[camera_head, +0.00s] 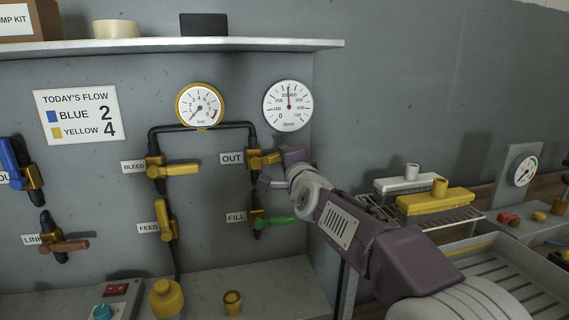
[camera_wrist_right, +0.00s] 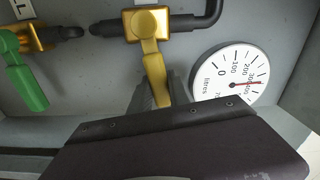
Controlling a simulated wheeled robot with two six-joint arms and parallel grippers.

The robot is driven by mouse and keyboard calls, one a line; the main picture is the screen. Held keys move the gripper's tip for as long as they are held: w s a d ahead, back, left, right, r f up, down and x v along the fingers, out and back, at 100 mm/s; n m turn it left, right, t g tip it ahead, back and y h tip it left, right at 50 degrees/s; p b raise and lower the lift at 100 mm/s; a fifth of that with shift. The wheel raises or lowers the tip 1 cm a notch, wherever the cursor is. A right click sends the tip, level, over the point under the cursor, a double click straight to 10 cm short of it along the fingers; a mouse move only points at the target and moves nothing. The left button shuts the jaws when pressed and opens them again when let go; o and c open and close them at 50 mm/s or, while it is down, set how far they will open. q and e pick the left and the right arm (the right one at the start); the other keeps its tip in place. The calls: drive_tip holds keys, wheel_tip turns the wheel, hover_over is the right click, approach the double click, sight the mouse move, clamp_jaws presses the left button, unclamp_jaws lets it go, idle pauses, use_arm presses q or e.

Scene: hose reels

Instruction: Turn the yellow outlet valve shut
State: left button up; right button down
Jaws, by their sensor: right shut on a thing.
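The yellow outlet valve (camera_head: 254,160) sits beside the OUT label on the grey panel. Its yellow handle (camera_head: 270,158) sticks out to the right, roughly crosswise to the black vertical pipe. My right gripper (camera_head: 284,165) is at the handle's outer end. In the right wrist view the valve body (camera_wrist_right: 146,22) is at the top and the handle (camera_wrist_right: 154,70) runs down between the fingers of the gripper (camera_wrist_right: 160,92), which is shut on it. The fingertips are partly hidden behind the gripper's body. My left gripper is not in view.
The FILL valve with a green handle (camera_head: 281,220) is just below. The BLEED valve's yellow handle (camera_head: 182,169) and FEED valve's yellow handle (camera_head: 162,219) are to the left. The litres dial (camera_head: 288,105) has its needle about straight up. A shelf (camera_head: 150,47) runs above.

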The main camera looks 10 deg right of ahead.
drive_tip(key=shift+f+m+b, duration=0.75)
drive_tip(key=shift+m+b, duration=0.2)
drive_tip(key=shift+m, duration=0.05)
drive_tip(key=c, duration=1.2)
unclamp_jaws()
drive_tip(key=shift+c, duration=0.2)
drive_tip(key=s, duration=0.9)
drive_tip(key=shift+d, duration=0.2)
